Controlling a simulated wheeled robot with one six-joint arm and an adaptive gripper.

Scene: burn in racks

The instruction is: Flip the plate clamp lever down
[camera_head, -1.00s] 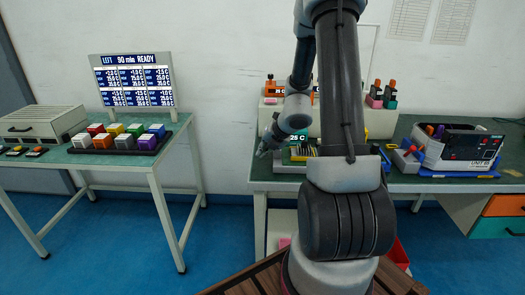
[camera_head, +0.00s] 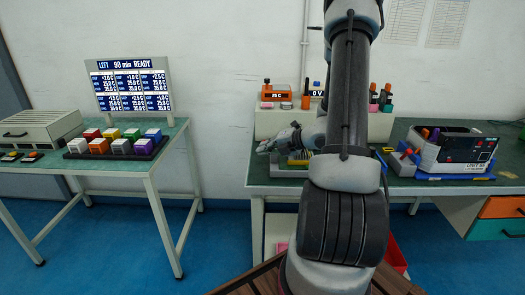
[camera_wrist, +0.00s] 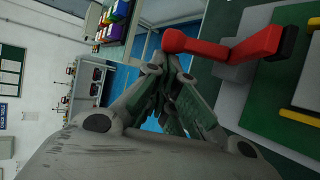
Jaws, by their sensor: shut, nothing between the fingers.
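The red clamp lever (camera_wrist: 225,48) shows in the wrist view, at upper right of the fingers, beside a grey block (camera_wrist: 237,70). Its rounded end is at the left and a black part is at its right end. The picture is rolled, and the lever appears to stand up from the bench side. My gripper (camera_wrist: 172,102) is shut and empty, close to the lever's rounded end; I cannot tell if they touch. In the head view my gripper (camera_head: 262,148) is low over the left end of the right bench. I cannot make out the lever there.
The right bench (camera_head: 420,187) carries a grey unit (camera_head: 455,150) with a control panel at right and a pale shelf (camera_head: 265,122) at the back. The left table (camera_head: 130,165) holds several coloured blocks and a display (camera_head: 132,87). A gap separates the two tables.

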